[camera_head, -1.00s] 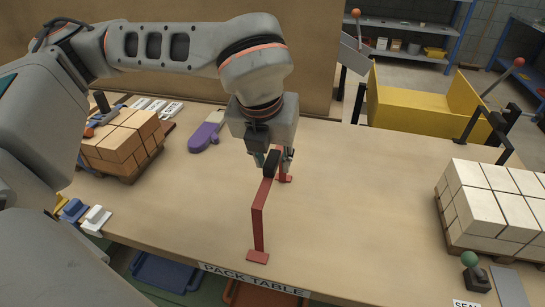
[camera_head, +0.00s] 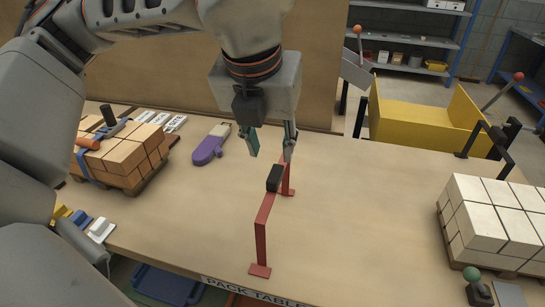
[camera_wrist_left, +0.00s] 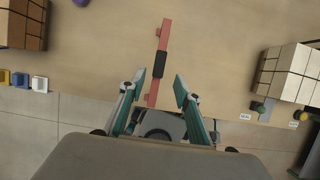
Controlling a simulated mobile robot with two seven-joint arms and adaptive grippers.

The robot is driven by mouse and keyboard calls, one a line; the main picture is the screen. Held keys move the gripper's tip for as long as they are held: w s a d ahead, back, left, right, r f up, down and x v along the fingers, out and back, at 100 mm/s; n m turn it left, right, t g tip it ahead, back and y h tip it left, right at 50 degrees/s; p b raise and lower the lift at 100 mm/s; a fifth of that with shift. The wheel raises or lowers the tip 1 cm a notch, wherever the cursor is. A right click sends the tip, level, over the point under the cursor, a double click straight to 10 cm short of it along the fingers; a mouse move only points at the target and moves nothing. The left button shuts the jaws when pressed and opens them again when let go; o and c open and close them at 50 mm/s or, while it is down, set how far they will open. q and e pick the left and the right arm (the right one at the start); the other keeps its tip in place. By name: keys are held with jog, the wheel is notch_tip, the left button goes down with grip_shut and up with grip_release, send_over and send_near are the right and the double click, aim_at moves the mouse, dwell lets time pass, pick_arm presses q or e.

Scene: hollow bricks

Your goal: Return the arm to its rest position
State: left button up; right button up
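My left gripper (camera_head: 271,148) hangs over the pack table with its two fingers apart and nothing between them. Below it stands a red bracket (camera_head: 262,230) with a black grip (camera_head: 274,179) on its top bar. The fingertips are above the black grip and clear of it. In the left wrist view the open fingers (camera_wrist_left: 160,85) spread to either side of the red bar (camera_wrist_left: 164,35), with the black grip (camera_wrist_left: 160,64) just ahead of them. My right gripper is not in view.
The pack table (camera_head: 370,220) is clear right of the bracket. Orange bricks on a pallet (camera_head: 125,157) stand left, with a purple mitt (camera_head: 208,149) nearby. Pale bricks (camera_head: 490,220) stand right. A yellow bin (camera_head: 420,115) is behind the table.

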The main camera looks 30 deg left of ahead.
pick_arm(q)
jog(key=shift+v, duration=0.9)
